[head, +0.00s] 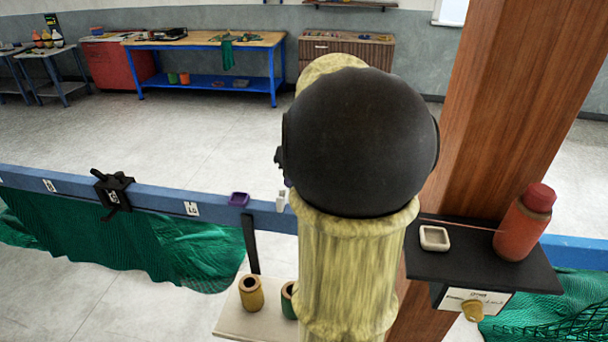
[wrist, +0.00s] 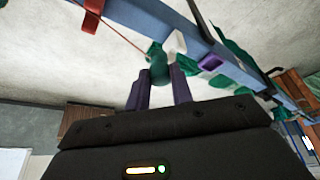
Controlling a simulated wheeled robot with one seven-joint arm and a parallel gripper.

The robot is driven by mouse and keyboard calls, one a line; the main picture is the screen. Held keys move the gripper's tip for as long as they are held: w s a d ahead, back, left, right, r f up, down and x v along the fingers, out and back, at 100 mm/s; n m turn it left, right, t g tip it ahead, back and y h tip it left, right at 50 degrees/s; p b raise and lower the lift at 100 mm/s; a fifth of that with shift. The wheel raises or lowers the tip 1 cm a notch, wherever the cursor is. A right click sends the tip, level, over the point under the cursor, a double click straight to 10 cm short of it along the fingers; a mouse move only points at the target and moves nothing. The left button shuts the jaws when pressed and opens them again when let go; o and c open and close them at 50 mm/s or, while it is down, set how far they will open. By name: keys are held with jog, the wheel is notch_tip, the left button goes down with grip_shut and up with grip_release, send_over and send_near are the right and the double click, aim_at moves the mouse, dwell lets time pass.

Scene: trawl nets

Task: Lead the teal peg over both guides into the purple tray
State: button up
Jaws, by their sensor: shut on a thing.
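The teal peg (wrist: 159,70) is between the two fingers of my gripper (wrist: 160,78) in the wrist view, and the gripper is shut on it. A thin reddish cord (wrist: 122,33) runs from the peg to a red guide (wrist: 92,14) at the upper left. A white guide (wrist: 179,42) stands on the blue beam just beyond the peg; it also shows in the head view (head: 281,201). The purple tray (wrist: 211,62) is on the beam past the white guide, and in the head view (head: 238,199) it is left of it. My arm hides the peg and most of the gripper there.
The blue beam (head: 155,195) carries a black clamp (head: 114,190) and green netting. A black shelf (head: 480,262) at right holds a red bottle (head: 523,225) and a small pale tray (head: 434,238). A wooden post (head: 510,90) rises behind the shelf.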

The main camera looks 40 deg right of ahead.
jog(key=shift+w+a+p, duration=1.35)
jog(key=shift+w+a, duration=3.1)
jog(key=shift+w, duration=1.3)
jog(key=shift+f+b, duration=1.75)
jog(key=shift+f, duration=0.65)
jog(key=shift+s+f, duration=0.1)
jog(key=shift+f, duration=0.1)
jog(key=o, duration=1)
jog(key=shift+o, duration=0.2)
jog(key=shift+r, duration=0.1)
jog(key=d+b+v, duration=0.1)
jog(key=b+v, duration=0.1)
jog(key=v, duration=1.5)
jog(key=shift+s+a, duration=0.15)
jog(key=shift+a, duration=0.3)
jog(key=shift+r, duration=0.1)
